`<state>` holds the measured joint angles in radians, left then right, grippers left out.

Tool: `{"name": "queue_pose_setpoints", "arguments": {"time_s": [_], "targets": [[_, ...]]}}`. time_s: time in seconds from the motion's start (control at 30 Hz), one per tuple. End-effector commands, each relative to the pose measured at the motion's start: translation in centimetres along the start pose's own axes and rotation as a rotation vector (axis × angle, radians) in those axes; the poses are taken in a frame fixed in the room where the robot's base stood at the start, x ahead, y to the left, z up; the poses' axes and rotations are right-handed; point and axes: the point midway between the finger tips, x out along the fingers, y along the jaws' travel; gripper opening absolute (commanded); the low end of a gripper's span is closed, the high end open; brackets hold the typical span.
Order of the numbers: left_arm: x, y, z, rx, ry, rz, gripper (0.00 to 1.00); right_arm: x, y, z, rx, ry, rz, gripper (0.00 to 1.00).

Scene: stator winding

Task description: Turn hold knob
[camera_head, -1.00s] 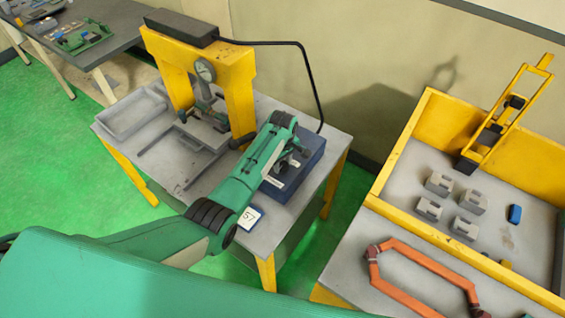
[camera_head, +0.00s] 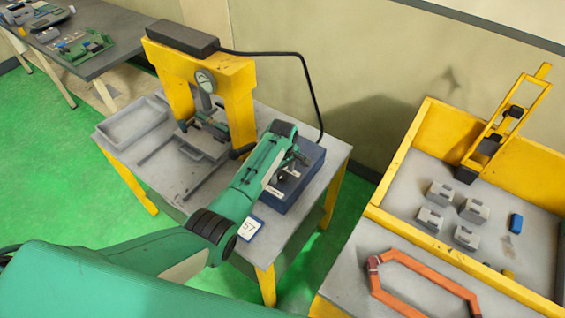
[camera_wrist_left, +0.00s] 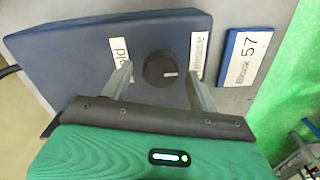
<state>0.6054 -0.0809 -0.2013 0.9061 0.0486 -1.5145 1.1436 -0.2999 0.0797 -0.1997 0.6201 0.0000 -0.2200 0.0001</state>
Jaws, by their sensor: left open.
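The hold knob is a round black knob (camera_wrist_left: 161,69) with a pale pointer line, set on a dark blue control box (camera_wrist_left: 60,52). The box (camera_head: 312,170) sits on the right part of the grey table in the head view, partly covered by my left arm. Two white labels flank the knob; one is partly hidden by a finger. My left gripper (camera_wrist_left: 160,80) is open, with one finger on each side of the knob and visible gaps to it. In the head view my left gripper (camera_head: 292,170) is over the box. My right gripper is not in view.
A "Block 57" tag (camera_head: 251,228) lies beside the box. A yellow press frame (camera_head: 238,100) with a gauge stands behind, its black cable running to the box. A grey tray (camera_head: 133,124) is at the left. A yellow-walled bin (camera_head: 400,150) with grey blocks stands at the right.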

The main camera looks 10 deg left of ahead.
Motion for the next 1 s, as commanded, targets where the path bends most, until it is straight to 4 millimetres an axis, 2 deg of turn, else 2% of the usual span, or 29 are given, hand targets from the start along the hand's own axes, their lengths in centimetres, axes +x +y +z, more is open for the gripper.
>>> {"name": "queue_pose_setpoints", "arguments": {"time_s": [0.17,0.63,0.8,1.0], "targets": [[-1.9,0.1,0.0,0.0,0.001,0.004,0.6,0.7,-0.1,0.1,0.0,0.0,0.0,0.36],[-11.4,0.1,0.0,0.0,0.002,0.005,0.6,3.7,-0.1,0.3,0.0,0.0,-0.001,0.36],[-13.0,0.0,0.0,0.0,0.001,0.003,0.6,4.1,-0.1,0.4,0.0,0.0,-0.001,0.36],[-13.5,0.0,0.0,0.0,0.001,0.001,0.6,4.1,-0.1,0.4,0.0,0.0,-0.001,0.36]]}}
